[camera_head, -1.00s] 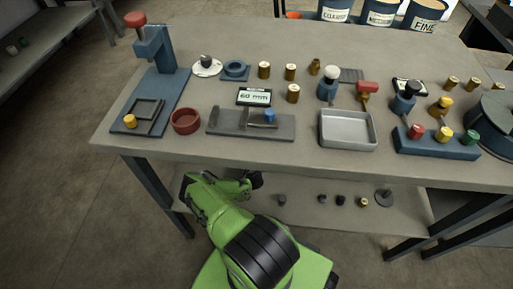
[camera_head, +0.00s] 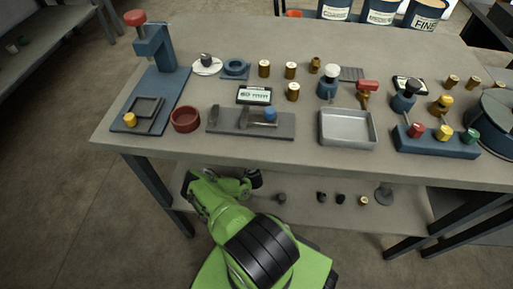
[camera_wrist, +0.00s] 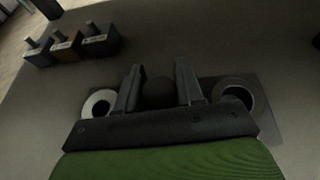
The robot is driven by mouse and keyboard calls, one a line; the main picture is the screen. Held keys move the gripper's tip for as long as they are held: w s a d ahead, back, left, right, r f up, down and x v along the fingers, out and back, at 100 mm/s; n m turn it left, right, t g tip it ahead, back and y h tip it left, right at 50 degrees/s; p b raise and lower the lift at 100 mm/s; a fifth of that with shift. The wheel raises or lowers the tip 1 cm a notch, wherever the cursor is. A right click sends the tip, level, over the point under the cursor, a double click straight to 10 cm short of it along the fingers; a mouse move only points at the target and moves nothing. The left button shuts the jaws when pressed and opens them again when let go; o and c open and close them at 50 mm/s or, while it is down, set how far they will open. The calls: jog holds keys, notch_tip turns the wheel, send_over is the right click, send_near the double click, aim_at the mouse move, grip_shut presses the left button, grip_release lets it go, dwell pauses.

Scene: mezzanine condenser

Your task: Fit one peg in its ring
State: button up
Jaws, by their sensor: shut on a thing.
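My gripper shows in the wrist view (camera_wrist: 160,88), its two fingers closed on the sides of a dark, round-topped peg (camera_wrist: 159,92). A dark flat plate (camera_wrist: 272,105) lies beneath the gripper. A pale ring (camera_wrist: 88,108) is on the left of the gripper and a dark ring with a lighter rim (camera_wrist: 262,97) is on the right. The fingers and palm hide the middle of the plate and the peg's lower end, so I cannot tell whether the peg is inside a ring. In the head view, my gripper (camera_head: 253,178) is low beneath the bench top, partly hidden.
In the wrist view, several dark blocks with upright posts, including one block (camera_wrist: 100,46), stand at upper left. In the head view, small pieces, including a brass one (camera_head: 364,201), stand on the lower shelf (camera_head: 310,222). The crowded bench top (camera_head: 225,150) overhangs it.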

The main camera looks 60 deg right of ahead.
dwell(0.4)
jog(key=o, duration=1.1)
